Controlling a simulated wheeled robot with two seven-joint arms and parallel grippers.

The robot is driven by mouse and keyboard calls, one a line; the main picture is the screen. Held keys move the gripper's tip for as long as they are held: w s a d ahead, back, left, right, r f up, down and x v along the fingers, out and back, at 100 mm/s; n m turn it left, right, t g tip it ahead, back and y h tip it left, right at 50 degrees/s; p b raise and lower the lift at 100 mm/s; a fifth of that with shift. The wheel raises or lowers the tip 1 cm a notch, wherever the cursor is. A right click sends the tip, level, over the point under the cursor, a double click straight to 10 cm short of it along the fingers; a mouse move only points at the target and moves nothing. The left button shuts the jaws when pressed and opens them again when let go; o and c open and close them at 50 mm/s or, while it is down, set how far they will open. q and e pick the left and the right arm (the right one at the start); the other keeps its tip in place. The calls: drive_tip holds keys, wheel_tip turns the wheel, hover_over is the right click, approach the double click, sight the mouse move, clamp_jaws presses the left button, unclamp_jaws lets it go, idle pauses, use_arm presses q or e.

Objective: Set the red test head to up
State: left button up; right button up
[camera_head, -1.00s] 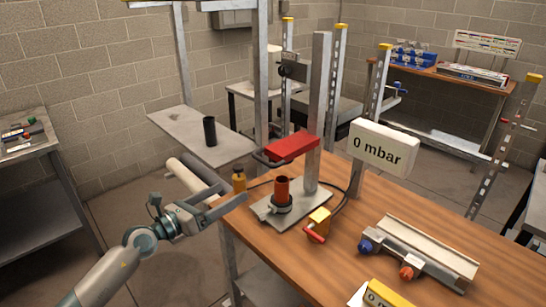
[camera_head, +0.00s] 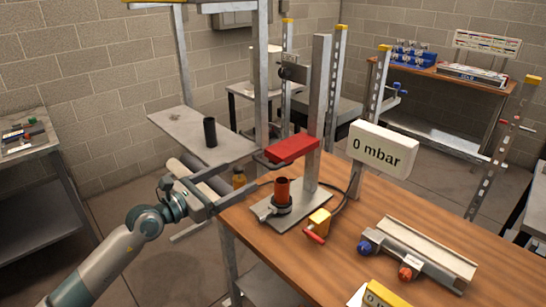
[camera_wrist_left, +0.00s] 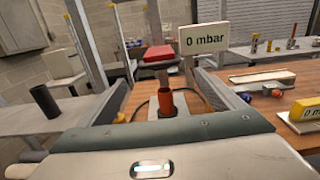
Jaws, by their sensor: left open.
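The red test head (camera_head: 292,149) is a red block on the upright metal post (camera_head: 319,115), with a dark loop handle (camera_head: 268,160) on its left side. It sits above a red cylinder (camera_head: 282,188) in a black collar on a metal base plate, with a gap between. My left gripper (camera_head: 262,169) is open, its fingers reaching towards the handle. I cannot tell whether they touch it. In the left wrist view the test head (camera_wrist_left: 158,55) and red cylinder (camera_wrist_left: 166,101) show between the open fingers (camera_wrist_left: 168,92). My right gripper is not in view.
A white display reading 0 mbar (camera_head: 382,149) stands right of the post. A yellow block with a red lever (camera_head: 319,221) and a clamp rail (camera_head: 420,250) are on the wooden table (camera_head: 265,245). A brown bottle (camera_head: 239,177) is close to the fingers.

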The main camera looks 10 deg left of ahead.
sight(273, 158)
use_arm(q)
drive_tip(key=p+x, duration=0.2)
drive_tip(key=x, duration=1.3)
drive_tip(key=shift+c, duration=0.4)
drive_tip(key=c, duration=1)
drive_tip(key=shift+c, duration=0.7)
